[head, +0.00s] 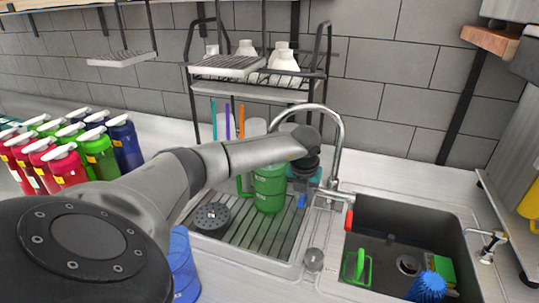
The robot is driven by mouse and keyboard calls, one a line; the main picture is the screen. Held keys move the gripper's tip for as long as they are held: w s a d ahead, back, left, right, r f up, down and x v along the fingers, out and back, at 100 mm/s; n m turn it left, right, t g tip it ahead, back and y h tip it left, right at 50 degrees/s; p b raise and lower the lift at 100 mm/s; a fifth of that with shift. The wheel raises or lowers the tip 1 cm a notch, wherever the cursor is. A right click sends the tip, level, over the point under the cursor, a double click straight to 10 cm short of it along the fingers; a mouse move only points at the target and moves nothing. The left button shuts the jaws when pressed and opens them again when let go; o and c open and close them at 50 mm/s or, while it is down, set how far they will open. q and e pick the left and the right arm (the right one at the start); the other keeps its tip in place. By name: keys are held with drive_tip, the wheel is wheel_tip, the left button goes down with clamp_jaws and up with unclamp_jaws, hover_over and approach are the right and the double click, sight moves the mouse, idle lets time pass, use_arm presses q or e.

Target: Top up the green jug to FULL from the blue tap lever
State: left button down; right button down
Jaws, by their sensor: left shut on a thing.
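The green jug (270,190) stands upright on the ribbed drainboard, its handle to the left. My left arm crosses in front of its top, so its rim and water level are hidden. The curved metal tap (341,130) arches over the jug, and its spout end is hidden behind my arm. The blue tap lever (302,201) shows just below my left gripper (304,182), to the right of the jug. The left gripper points down and is shut on the lever; its fingertips are mostly hidden. The red tap lever (349,220) is on the tap's right side. My right gripper is not in view.
The sink basin (378,218) at right holds a green-handled item (357,268), a blue brush (427,288) and a green sponge (440,270). A blue container (183,265) stands at front. Several spray bottles (97,155) stand at left. A wire rack (260,90) is behind.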

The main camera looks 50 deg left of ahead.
use_arm(q)
drive_tip(key=shift+w+d, duration=0.15)
drive_tip(key=shift+d, duration=0.3)
drive_tip(key=b+x, duration=0.2)
drive_tip(key=shift+s+d+f, duration=0.15)
drive_tip(key=shift+s+f, duration=0.15)
drive_tip(key=shift+f, duration=0.2)
drive_tip(key=c, duration=1.1)
unclamp_jaws()
drive_tip(key=shift+f, duration=0.15)
drive_tip(key=shift+c, duration=0.2)
drive_tip(key=o, duration=0.3)
drive_tip(key=shift+w, duration=0.2)
drive_tip(key=shift+o, duration=1.4)
drive_tip(key=shift+s, duration=0.1)
drive_tip(key=shift+a, duration=0.25)
drive_tip(key=p+v, duration=0.2)
drive_tip(key=w+p+v, duration=0.1)
drive_tip(key=p+v, duration=0.1)
drive_tip(key=v, duration=0.1)
drive_tip(key=a+p+v, duration=0.1)
drive_tip(key=p+v, duration=0.1)
drive_tip(key=v, duration=0.1)
drive_tip(key=shift+w+r, duration=0.2)
drive_tip(key=shift+r, duration=0.2)
drive_tip(key=shift+f, duration=0.1)
